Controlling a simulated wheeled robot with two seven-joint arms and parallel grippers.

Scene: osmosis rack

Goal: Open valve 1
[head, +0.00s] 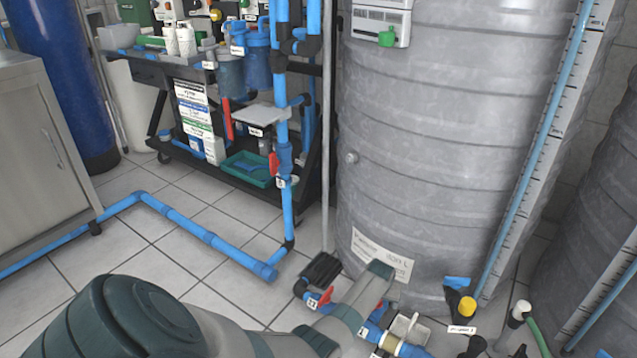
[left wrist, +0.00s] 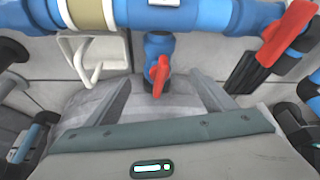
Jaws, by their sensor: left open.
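My left gripper (head: 362,298) reaches in low in front of the grey tank. In the left wrist view its two fingers (left wrist: 160,92) are apart with nothing clamped between them. A small red valve handle (left wrist: 160,75) on a blue valve body (left wrist: 159,46) lies ahead, between the fingers in the picture. I cannot tell whether they touch it. A larger red handle (left wrist: 288,32) sits on the blue pipe to the right; a red handle (head: 326,295) also shows beside the gripper in the head view. I cannot read which tag marks valve 1. My right gripper is out of view.
The large grey tank (head: 430,150) stands close behind the gripper. A white bracket (left wrist: 92,55) hangs left of the small valve. A blue floor pipe (head: 205,235) and a black equipment cart (head: 240,185) are at the left. Tiled floor between them is clear.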

